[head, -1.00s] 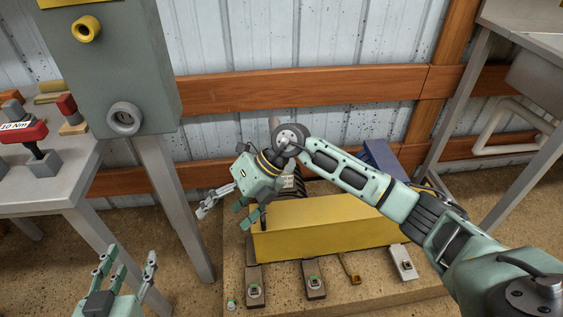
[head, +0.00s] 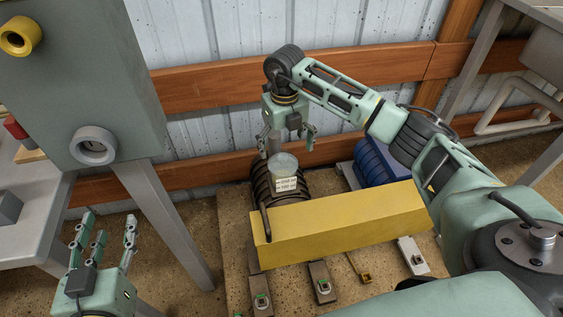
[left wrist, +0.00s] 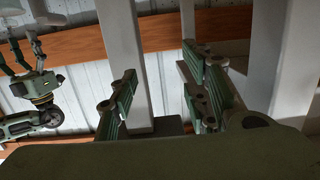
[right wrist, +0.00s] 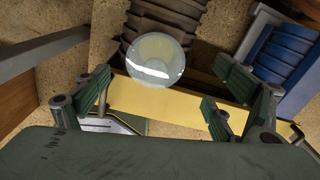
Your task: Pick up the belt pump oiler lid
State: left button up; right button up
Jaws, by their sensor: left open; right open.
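The belt pump oiler lid looks to be the clear, rounded glass-like piece (head: 284,162) on top of the dark ribbed pump body (head: 262,184). In the right wrist view the same clear dome (right wrist: 156,58) shows just beyond and between the open fingers. My right gripper (head: 288,138) is open and empty above the lid, fingers pointing down; contact is not visible. The right gripper also shows in the left wrist view (left wrist: 25,62). My left gripper (head: 103,238) is open and empty at the lower left, far from the pump.
A yellow belt cover (head: 345,222) runs in front of the pump, with a blue motor (head: 378,162) behind its right part. A grey-green box on legs (head: 92,75) stands left of the pump. A wooden rail (head: 350,72) crosses the wall behind.

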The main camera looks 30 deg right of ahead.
aim_at(282, 156)
jog(key=f, duration=0.1)
jog(key=f+b, duration=0.1)
jog(key=f, duration=0.1)
jog(key=f+b, duration=0.1)
jog(key=f, duration=0.1)
jog(key=shift+s+a+f, duration=0.1)
jog(key=shift+a, duration=0.3)
jog(key=shift+f, duration=0.1)
pick_arm(q)
notch_tip(282, 156, up, 10)
jog(key=d+t+h, duration=0.1)
jog(key=t, duration=0.4)
jog(key=shift+s+f+h, duration=0.15)
jog(key=shift+f+h, duration=0.1)
jog(key=shift+h, duration=0.05)
jog(key=shift+d, duration=0.1)
pick_arm(e)
jog(key=c, duration=1.1)
